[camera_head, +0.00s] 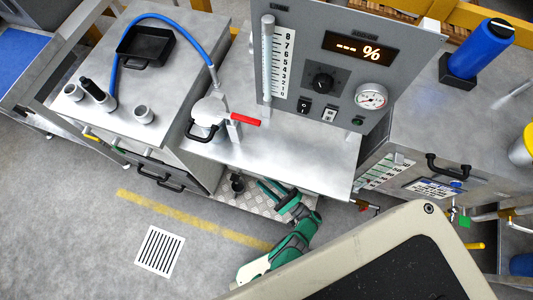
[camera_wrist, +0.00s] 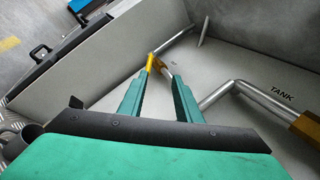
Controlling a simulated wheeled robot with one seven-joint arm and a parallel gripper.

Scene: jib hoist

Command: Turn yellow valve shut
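In the wrist view a yellow valve handle (camera_wrist: 150,63) sits on a thin silver pipe, just beyond my fingertips. My gripper (camera_wrist: 158,80) has its two green fingers apart, one on each side of the line toward the handle. I cannot tell whether a finger touches it. In the head view my gripper (camera_head: 273,190) is low in front of the bench, beside its lower shelf. The handle in front of my gripper does not show clearly there.
A second silver pipe (camera_wrist: 220,92) bends close to the right finger, beside a grey panel marked TANK. The bench (camera_head: 310,165) overhangs near my gripper and carries a red lever (camera_head: 245,119). Floor with a yellow stripe (camera_head: 180,212) lies open at left.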

